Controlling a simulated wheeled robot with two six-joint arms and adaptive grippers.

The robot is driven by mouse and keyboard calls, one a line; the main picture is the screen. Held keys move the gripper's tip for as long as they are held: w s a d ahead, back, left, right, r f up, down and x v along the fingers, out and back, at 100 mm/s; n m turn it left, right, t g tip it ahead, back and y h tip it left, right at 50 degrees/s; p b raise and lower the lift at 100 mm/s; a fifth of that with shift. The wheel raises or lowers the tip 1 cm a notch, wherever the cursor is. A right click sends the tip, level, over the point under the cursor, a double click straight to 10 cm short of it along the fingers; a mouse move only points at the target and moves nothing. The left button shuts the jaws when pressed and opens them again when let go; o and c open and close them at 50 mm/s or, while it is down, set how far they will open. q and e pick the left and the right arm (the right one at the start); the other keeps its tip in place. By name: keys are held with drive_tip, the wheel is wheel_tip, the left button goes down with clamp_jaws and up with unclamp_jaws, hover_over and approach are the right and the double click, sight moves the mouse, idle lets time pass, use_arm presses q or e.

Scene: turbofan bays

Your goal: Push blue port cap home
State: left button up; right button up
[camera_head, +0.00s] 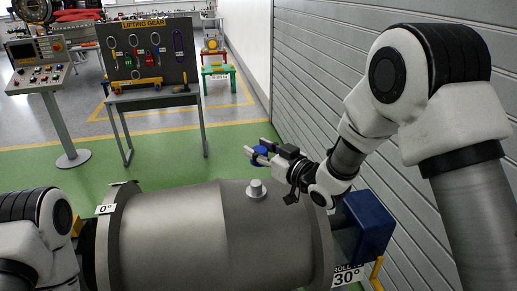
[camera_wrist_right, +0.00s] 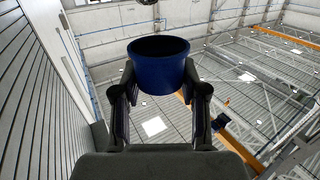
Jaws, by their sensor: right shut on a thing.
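The blue port cap (camera_head: 260,156) is held between the fingertips of my right gripper (camera_head: 257,157), above and slightly behind the large grey drum (camera_head: 170,240). In the right wrist view, the cap (camera_wrist_right: 158,70) looks like a dark blue cup, with the two dark fingers (camera_wrist_right: 158,100) closed on its sides. A light grey stub (camera_head: 256,189) stands up from the drum's top. The cap is apart from this stub. My left arm shows at the lower left, but its gripper is out of view.
A blue box (camera_head: 368,222) stands at the drum's right end, by a "30°" label (camera_head: 346,276). A "0°" label (camera_head: 105,209) marks the left end. A grey slatted wall (camera_head: 330,75) rises close on the right. Behind are a lifting gear board (camera_head: 150,52) and a control console (camera_head: 38,75).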

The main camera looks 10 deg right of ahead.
drive_tip(key=w+f+b, duration=0.1)
drive_tip(key=f, duration=0.1)
drive_tip(key=w+a+f+b, duration=0.1)
drive_tip(key=shift+w+a+f, duration=0.1)
drive_tip(key=shift+a+f, duration=0.05)
drive_tip(key=shift+f, duration=0.2)
drive_tip(key=shift+s+d+f+b, duration=0.1)
drive_tip(key=shift+d+f+b, duration=0.05)
drive_tip(key=shift+f+b, duration=0.3)
drive_tip(key=shift+s+d+f+b, duration=0.1)
drive_tip(key=shift+d+f+b, duration=0.05)
drive_tip(key=shift+f+b, duration=0.25)
drive_tip(key=shift+s+d+f+b, duration=0.1)
drive_tip(key=shift+s+f+b, duration=0.25)
drive_tip(key=shift+f+b, duration=0.1)
drive_tip(key=shift+w+a+f, duration=0.2)
drive_tip(key=shift+w+f, duration=0.05)
drive_tip(key=shift+w, duration=0.15)
drive_tip(key=shift+s+d+r, duration=0.1)
drive_tip(key=shift+s+r, duration=0.05)
drive_tip(key=shift+s, duration=0.1)
use_arm(q)
drive_tip(key=f, duration=0.3)
drive_tip(key=w+f, duration=0.1)
drive_tip(key=f, duration=0.1)
drive_tip(key=shift+w+a+f, duration=0.1)
drive_tip(key=shift+a+f, duration=0.15)
use_arm(e)
drive_tip(key=shift+w, duration=0.2)
drive_tip(key=shift+s, duration=0.1)
